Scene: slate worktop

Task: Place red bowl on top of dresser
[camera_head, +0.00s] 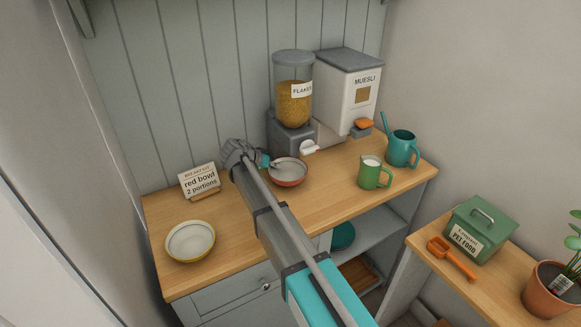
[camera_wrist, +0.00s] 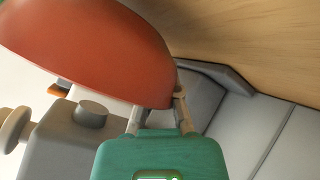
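The red bowl (camera_head: 289,183), red outside with a pale inside, is at the middle of the wooden top of the grey dresser (camera_head: 330,204), in front of the flakes dispenser. It looks upright; I cannot tell whether it rests on the wood or hangs just above it. My gripper (camera_head: 272,164) is at its left rim. In the wrist view, the bowl's red outer wall (camera_wrist: 95,45) fills the upper left. My fingers (camera_wrist: 160,110) straddle the rim and look closed on it; one fingertip is hidden behind the wall.
A flakes dispenser (camera_head: 294,103) and a muesli dispenser (camera_head: 348,90) stand behind. A green mug (camera_head: 371,176) and a teal watering can (camera_head: 402,148) are right; a cream bowl (camera_head: 190,241) and a "red bowl 2 portions" card (camera_head: 199,180) are left. Clear wood lies at front centre.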

